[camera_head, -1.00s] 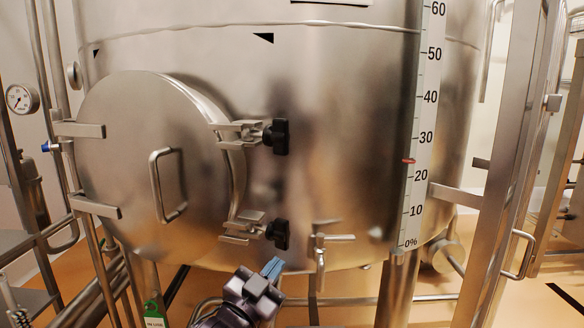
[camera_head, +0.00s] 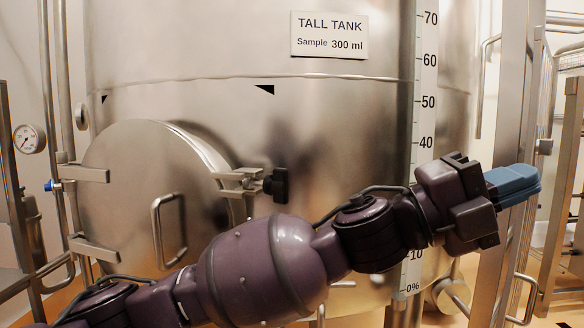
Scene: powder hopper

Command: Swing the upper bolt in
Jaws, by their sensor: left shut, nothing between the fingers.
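The upper bolt (camera_head: 248,183), a metal swing bolt with a black knob (camera_head: 276,186), sits at the right rim of the round hatch door (camera_head: 150,190) on the tank. It lies level, its knob to the right, and looks engaged in its bracket at the door's rim. The lower bolt is hidden behind my left arm. My left gripper (camera_head: 514,184), with blue fingers, is shut and empty. My right gripper is not in view.
A curved handle (camera_head: 158,235) stands out from the door, and hinge arms (camera_head: 85,174) are at its left. The level scale (camera_head: 424,110) and a metal post (camera_head: 520,120) stand at the right. A pressure gauge (camera_head: 29,139) is at far left.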

